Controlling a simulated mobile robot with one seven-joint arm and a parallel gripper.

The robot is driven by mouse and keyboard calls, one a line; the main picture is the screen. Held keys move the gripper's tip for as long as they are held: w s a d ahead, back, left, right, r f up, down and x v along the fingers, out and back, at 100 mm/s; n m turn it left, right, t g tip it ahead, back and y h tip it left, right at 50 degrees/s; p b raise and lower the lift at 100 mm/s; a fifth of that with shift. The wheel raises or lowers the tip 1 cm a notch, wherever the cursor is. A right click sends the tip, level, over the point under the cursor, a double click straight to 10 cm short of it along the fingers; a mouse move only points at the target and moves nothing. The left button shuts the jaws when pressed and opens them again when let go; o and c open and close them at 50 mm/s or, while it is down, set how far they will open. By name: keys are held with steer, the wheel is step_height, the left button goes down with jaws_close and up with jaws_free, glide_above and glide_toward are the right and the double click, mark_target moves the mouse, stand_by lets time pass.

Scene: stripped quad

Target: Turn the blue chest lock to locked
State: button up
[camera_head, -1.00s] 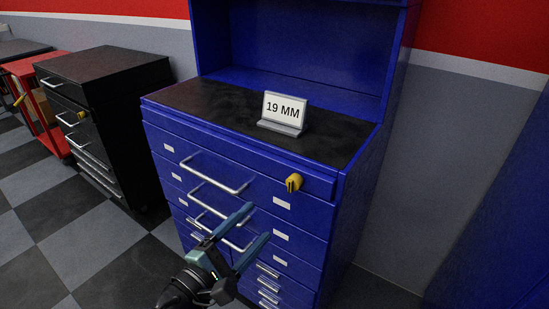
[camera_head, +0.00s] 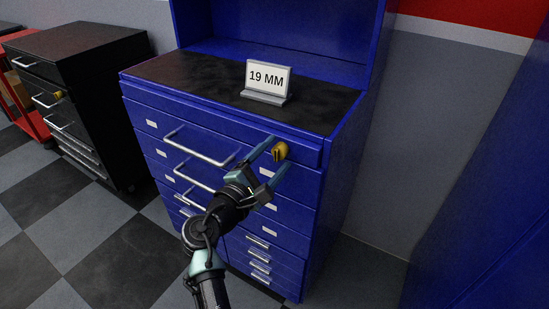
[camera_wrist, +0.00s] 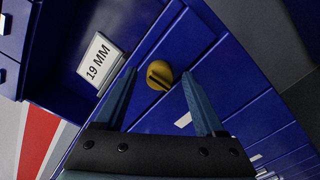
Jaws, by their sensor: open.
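The blue chest (camera_head: 236,207) stands in the middle of the head view, with several drawers and silver handles. Its lock is a yellow knob (camera_head: 280,151) at the upper right of the front. In the wrist view the knob (camera_wrist: 159,75) is round with a dark slot or ridge across it. My gripper (camera_head: 275,158) is open in front of the knob, its two blue-grey fingers pointing at it. In the wrist view the fingertips (camera_wrist: 160,73) lie on either side of the knob, with gaps. I cannot tell how far the tips are from the chest front.
A sign reading "19 MM" (camera_head: 268,79) stands on the chest's black top (camera_head: 190,80). A black chest (camera_head: 85,60) with its own yellow knob stands at the left, and a red cart (camera_head: 28,112) beyond it. A large blue surface (camera_head: 490,200) fills the right edge. Checkered floor lies clear at the left front.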

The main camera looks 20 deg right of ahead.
jaws_close()
stand_by(0.4)
steer(key=shift+f+m+b, duration=0.1)
steer(key=shift+m+b, duration=0.3)
steer(key=m+b, duration=0.2)
steer(key=shift+f+m+b, duration=0.15)
steer(key=shift+m+b, duration=0.15)
steer(key=m+b, duration=0.6)
steer(key=shift+m, duration=0.3)
steer(key=m+b, duration=0.3)
steer(key=m, duration=0.1)
steer(key=shift+b, duration=0.4)
steer(key=shift+m+b, duration=1.45)
steer(key=shift+m, duration=0.55)
